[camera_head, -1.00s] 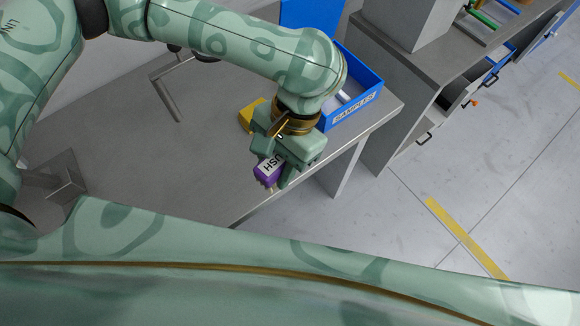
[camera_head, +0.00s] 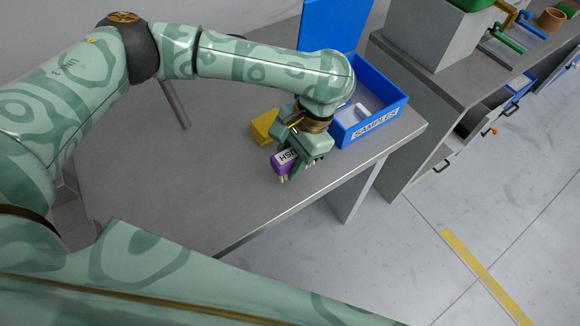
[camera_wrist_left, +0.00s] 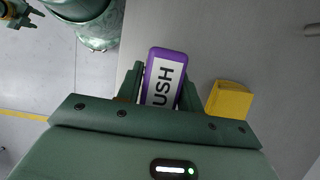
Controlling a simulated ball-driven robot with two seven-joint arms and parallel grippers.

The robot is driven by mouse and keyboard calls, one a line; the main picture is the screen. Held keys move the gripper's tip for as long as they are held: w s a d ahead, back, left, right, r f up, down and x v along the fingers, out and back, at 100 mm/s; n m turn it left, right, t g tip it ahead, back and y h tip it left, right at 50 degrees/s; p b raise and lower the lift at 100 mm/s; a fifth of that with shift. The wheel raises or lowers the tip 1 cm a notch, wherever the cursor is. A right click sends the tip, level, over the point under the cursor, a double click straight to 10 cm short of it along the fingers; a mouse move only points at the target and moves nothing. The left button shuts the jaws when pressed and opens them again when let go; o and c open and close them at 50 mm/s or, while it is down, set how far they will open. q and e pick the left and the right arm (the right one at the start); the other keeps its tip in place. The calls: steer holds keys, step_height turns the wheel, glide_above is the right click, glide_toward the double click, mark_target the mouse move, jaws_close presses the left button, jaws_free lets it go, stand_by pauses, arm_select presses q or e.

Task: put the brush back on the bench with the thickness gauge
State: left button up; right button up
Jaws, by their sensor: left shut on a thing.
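The brush (camera_head: 285,161) is a purple block with a white label and pale bristles pointing down. My left gripper (camera_head: 294,164) is shut on it, over the front part of the grey bench (camera_head: 225,200). In the left wrist view the brush (camera_wrist_left: 165,75) sits between the two fingers, its label partly reading "USH". I cannot tell whether the bristles touch the bench. A yellow block (camera_head: 263,127) lies on the bench just behind the gripper; I cannot tell whether it is the thickness gauge. My right gripper (camera_wrist_left: 18,14) shows small at the left wrist view's top left corner, its opening unclear.
A blue open box (camera_head: 375,125) labelled SAMPLES stands at the bench's right end, close to my left wrist, with a pale item (camera_head: 361,112) inside. Bare bench lies left of the brush. The bench's front edge is near. A grey cabinet (camera_head: 440,75) stands to the right.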

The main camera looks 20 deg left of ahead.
mark_target(289, 168)
arm_select(q)
steer(key=f+b, duration=0.1)
steer(key=f, duration=0.1)
steer(key=f+b, duration=0.1)
steer(key=f, duration=0.1)
steer(key=shift+w+a+f+b, duration=0.1)
steer(key=shift+w+a+b, duration=0.1)
steer(key=shift+b, duration=0.2)
steer(key=shift+w+r, duration=0.1)
steer(key=shift+r, duration=0.15)
steer(key=shift+c, duration=0.3)
steer(key=shift+p, duration=0.3)
steer(key=o, duration=1)
steer(key=shift+f, duration=0.15)
steer(key=p+v, duration=0.5)
steer(key=v, duration=0.6)
steer(key=shift+r, duration=0.2)
steer(key=shift+w+d+r, duration=0.15)
steer(key=shift+r, duration=0.25)
